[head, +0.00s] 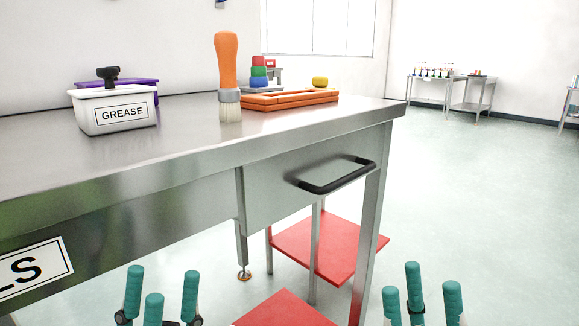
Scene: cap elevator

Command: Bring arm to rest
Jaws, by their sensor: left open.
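My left gripper (160,297) shows at the bottom left of the head view, below the front edge of the metal table (190,150). Its teal fingers point up and stand apart, with nothing between them. My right gripper (421,294) shows at the bottom right, beyond the table's right end and over the floor. Its teal fingers also point up, spread and empty. Both grippers are apart from the table and everything on it. The wrists and most of both arms are out of view.
On the table stand a white grease box (118,110), an orange-handled brush (227,70), an orange tray (290,99) and stacked coloured caps (259,72). Red shelves (325,247) lie below. The floor (480,200) at right is clear.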

